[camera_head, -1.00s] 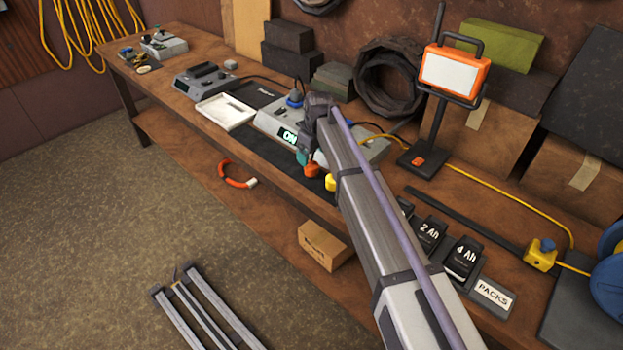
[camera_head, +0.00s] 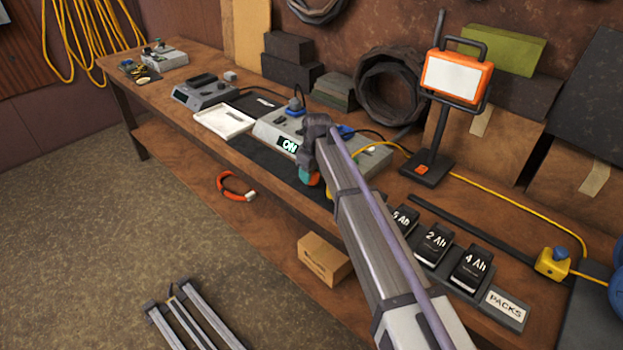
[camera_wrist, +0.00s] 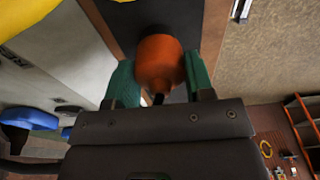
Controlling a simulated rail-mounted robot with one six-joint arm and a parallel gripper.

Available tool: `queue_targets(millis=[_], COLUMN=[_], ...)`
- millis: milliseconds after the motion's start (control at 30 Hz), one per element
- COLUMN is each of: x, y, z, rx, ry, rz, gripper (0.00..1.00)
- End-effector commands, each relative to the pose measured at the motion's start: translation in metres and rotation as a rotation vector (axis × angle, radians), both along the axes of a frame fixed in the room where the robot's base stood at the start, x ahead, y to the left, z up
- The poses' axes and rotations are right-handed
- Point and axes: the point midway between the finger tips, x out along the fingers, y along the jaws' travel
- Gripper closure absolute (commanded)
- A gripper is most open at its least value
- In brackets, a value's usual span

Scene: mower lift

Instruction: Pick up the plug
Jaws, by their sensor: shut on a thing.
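An orange plug (camera_wrist: 160,64) sits between the two green fingers of my gripper (camera_wrist: 160,82) in the wrist view. The fingers press on it from both sides, and a short black cord end shows below it. In the head view my gripper (camera_head: 308,173) is at the bench's front edge, in front of the grey unit with the lit "ON" display (camera_head: 287,145). Only a bit of the orange plug shows there; my arm hides the rest. A yellow thing (camera_wrist: 28,14) fills the upper left corner of the wrist view.
A blue plug (camera_head: 296,104) stands on the grey unit. A white tray (camera_head: 224,120) lies to its left. Battery packs (camera_head: 470,268) and a work lamp (camera_head: 457,76) stand to the right.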

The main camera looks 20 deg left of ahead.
Motion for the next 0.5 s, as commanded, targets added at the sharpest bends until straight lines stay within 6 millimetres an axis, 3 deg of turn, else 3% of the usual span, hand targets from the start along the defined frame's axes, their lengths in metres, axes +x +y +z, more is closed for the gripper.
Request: queue_targets(millis=[200,500], x=[0.0000,0.0000], y=[0.0000,-0.0001], z=[-0.0001,0.0072], rx=[0.000,0.000], ry=[0.000,0.000], rz=[0.000,0.000], gripper=[0.77,0.77])
